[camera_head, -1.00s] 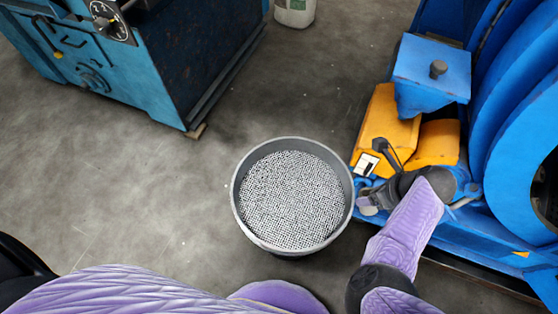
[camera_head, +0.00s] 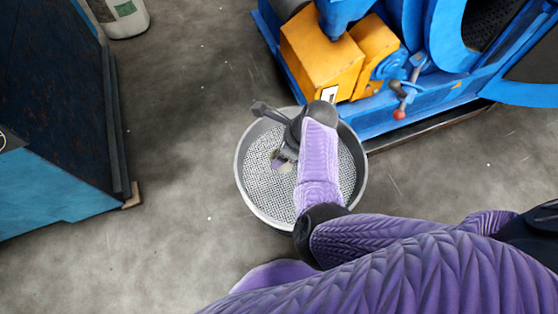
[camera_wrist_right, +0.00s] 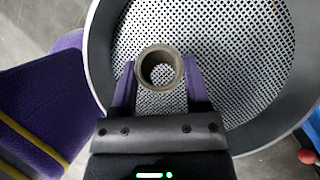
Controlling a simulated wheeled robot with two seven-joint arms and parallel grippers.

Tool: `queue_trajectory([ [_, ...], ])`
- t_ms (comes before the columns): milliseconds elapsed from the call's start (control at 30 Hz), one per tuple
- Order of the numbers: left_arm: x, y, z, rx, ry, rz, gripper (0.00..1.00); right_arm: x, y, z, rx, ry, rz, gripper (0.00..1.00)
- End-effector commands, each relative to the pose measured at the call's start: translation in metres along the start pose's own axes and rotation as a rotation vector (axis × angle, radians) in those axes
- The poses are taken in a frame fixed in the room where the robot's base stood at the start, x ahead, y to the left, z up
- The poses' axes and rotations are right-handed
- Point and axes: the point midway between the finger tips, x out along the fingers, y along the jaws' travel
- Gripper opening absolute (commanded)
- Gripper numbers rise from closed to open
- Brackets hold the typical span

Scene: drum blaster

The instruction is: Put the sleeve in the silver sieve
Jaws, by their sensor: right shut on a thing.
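The silver sieve (camera_head: 258,172) is a round grey pan with a perforated floor, standing in the middle of the head view. It fills much of the right wrist view (camera_wrist_right: 225,60). My right gripper (camera_head: 283,158) is over the sieve, inside its rim outline. In the right wrist view its purple fingers (camera_wrist_right: 159,70) are shut on the sleeve (camera_wrist_right: 159,88), a short brownish metal ring with its opening facing the camera. The sleeve appears above the mesh; the gap below it cannot be judged. My left gripper is not in view.
A blue machine with yellow blocks (camera_head: 320,55) stands close behind and right of the sieve, with a red-knobbed lever (camera_head: 399,114). A blue cabinet (camera_head: 50,190) is at the left. A white container (camera_head: 120,15) stands at the back. Grey floor is clear between them.

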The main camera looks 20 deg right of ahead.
Motion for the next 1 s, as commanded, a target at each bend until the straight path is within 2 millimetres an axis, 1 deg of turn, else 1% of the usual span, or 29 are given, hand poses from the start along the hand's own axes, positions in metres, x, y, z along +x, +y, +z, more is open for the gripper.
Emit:
queue_trajectory([
  [33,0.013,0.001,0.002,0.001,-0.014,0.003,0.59,0.017,-0.002,-0.008,0.002,0.004,0.004,0.0],
  [133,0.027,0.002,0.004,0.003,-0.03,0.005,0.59,0.034,-0.004,-0.015,0.003,0.003,0.004,0.0],
  [167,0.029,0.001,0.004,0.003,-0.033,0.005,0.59,0.037,-0.005,-0.016,0.002,0.003,0.003,0.0],
  [367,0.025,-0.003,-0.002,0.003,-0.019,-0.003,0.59,0.03,-0.005,-0.012,-0.001,-0.003,-0.002,0.0],
  [533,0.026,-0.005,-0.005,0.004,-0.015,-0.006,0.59,0.035,-0.006,-0.014,-0.001,-0.002,-0.001,0.0],
  [867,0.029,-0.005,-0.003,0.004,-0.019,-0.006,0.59,0.041,-0.007,-0.017,-0.001,-0.002,-0.002,0.0],
  [900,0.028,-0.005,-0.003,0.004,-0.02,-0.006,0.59,0.041,-0.007,-0.017,0.0,-0.001,-0.002,0.67],
  [967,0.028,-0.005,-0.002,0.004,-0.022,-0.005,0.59,0.041,-0.007,-0.017,0.0,-0.001,-0.002,0.79],
  [1000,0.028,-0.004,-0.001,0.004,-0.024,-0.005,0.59,0.041,-0.006,-0.017,0.0,-0.001,-0.002,0.88],
])
